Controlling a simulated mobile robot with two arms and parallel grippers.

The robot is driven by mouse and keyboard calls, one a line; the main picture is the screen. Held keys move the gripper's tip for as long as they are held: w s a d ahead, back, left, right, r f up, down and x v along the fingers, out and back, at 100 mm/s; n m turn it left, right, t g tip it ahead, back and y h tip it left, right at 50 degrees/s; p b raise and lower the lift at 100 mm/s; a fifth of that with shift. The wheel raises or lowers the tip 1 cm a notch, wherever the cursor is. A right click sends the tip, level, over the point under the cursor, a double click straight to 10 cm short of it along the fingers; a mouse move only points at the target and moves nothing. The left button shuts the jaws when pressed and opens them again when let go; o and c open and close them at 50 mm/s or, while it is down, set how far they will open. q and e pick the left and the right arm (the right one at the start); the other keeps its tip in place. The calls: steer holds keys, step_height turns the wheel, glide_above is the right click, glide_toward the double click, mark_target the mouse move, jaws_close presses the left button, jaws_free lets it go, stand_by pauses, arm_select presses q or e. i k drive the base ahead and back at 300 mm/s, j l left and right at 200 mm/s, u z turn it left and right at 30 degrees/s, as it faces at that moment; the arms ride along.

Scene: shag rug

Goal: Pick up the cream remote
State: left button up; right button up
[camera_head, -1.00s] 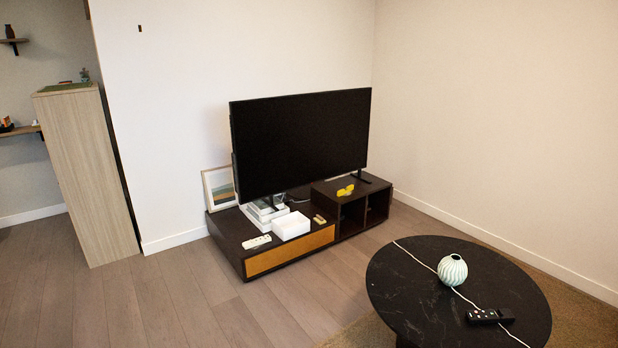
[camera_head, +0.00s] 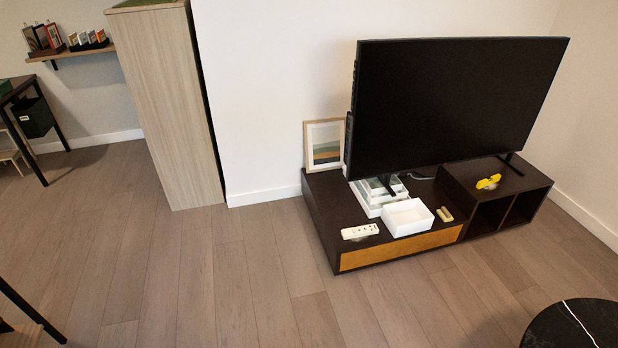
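A cream remote (camera_head: 360,231) with small buttons lies flat near the front left of the low dark TV stand (camera_head: 332,205). Neither of my grippers shows in the head view.
A large TV (camera_head: 455,105) and a framed picture (camera_head: 325,145) stand on the unit, with a yellow object (camera_head: 488,182) on its raised right part. A tall wooden cabinet (camera_head: 165,105) stands left. A black round table (camera_head: 575,325) is at lower right. The wood floor (camera_head: 240,280) before the stand is clear.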

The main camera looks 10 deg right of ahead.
mark_target(362, 233)
steer(key=i+u, duration=0.15)
steer(key=i, duration=0.6)
steer(key=i+l+u, duration=0.15)
steer(key=i, duration=0.6)
steer(key=i+j+z, duration=0.1)
steer(key=i+z, duration=0.15)
steer(key=i+j+z, duration=0.25)
steer(key=i, duration=0.25)
